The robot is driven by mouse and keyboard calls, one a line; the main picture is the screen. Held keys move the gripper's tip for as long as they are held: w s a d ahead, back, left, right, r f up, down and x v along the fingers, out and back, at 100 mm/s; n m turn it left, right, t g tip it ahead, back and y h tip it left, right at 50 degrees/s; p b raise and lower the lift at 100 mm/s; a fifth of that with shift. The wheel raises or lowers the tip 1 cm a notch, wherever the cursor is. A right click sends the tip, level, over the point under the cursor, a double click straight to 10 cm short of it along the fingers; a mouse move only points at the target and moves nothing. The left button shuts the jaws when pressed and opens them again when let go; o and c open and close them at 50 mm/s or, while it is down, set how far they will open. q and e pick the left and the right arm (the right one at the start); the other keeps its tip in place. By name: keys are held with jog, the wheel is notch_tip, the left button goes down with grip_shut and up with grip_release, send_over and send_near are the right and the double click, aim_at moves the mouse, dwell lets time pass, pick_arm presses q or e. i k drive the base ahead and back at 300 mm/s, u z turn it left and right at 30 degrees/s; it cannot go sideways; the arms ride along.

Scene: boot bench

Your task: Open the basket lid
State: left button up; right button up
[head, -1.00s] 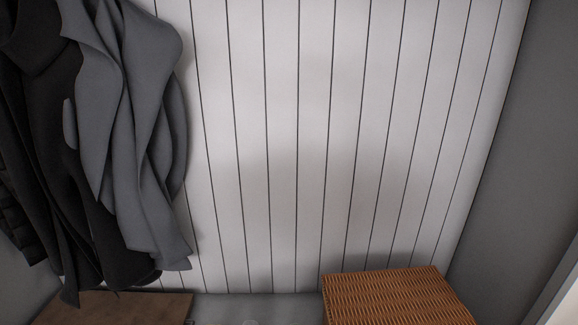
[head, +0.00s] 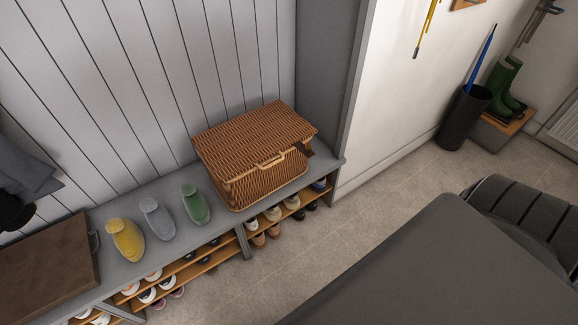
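The wicker basket (head: 262,186) stands on the right end of the grey bench in the head view. Its woven brown lid (head: 252,138) lies shut on top. A pale handle (head: 271,161) sits at the lid's front edge, facing the room. A dark tab or strap shows at the basket's right side, too small to make out. Neither of my grippers is in view. A large dark grey shape at the lower right is probably part of my own body.
The grey bench (head: 148,262) also holds green (head: 195,203), grey (head: 157,217) and yellow (head: 126,239) slippers and a brown case (head: 47,268). Shoes fill shelves below. The floor (head: 335,234) before the basket is clear. A dark umbrella stand (head: 462,118) and green boots (head: 503,84) are at upper right.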

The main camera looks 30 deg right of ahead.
aim_at(230, 149)
jog(key=u, duration=1.3)
jog(key=i, duration=1.05)
jog(key=z, duration=1.85)
